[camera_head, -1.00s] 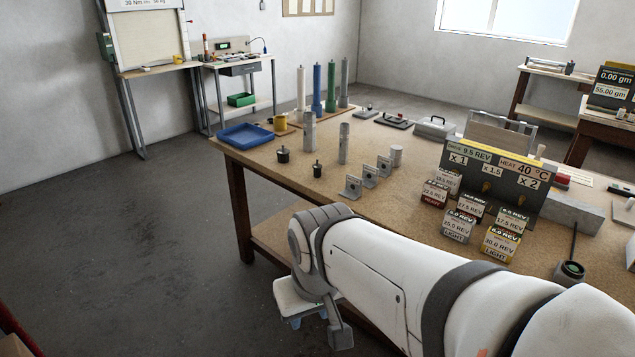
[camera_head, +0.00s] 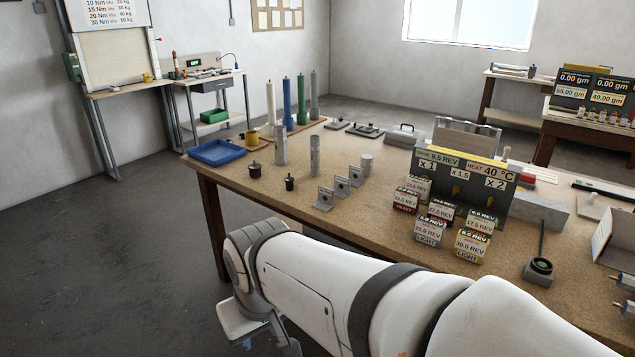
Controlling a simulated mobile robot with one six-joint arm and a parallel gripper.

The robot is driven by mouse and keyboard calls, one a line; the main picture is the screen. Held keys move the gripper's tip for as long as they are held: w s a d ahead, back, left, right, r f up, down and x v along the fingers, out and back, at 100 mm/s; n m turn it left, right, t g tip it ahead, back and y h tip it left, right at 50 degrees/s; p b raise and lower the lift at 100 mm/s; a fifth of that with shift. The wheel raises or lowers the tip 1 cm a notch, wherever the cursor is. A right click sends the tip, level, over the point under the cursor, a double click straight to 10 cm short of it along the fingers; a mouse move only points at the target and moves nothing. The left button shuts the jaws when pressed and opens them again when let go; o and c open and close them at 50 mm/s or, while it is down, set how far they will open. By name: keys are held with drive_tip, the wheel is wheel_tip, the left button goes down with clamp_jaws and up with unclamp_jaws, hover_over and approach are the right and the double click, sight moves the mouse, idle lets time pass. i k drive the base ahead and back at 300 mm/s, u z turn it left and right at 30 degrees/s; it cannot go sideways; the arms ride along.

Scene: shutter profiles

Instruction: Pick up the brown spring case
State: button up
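Several small labelled spring cases stand on the wooden bench in front of a dark sign board. They include a case marked 22.5 REV (camera_head: 406,201), one marked 25.0 REV (camera_head: 428,231), one marked 30.0 REV (camera_head: 470,246), one marked 17.5 REV (camera_head: 481,224) and one at the back left (camera_head: 418,187). Their coloured bands are small, and I cannot tell which is brown. My gripper end (camera_head: 246,340) hangs low at the bottom edge, left of the cases and apart from them, beside the bench front. Its fingers are mostly cut off.
My arm crosses the foreground. Floor at the left is clear.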

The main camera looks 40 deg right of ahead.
sight(406, 200)
drive_tip(key=z, duration=0.6)
drive_tip(key=i, duration=1.35)
drive_tip(key=z, duration=0.9)
drive_tip(key=i, duration=0.35)
drive_tip(key=z, duration=0.2)
drive_tip(key=k, duration=0.7)
drive_tip(key=z, duration=0.2)
drive_tip(key=i, duration=0.75)
drive_tip(key=u, duration=0.05)
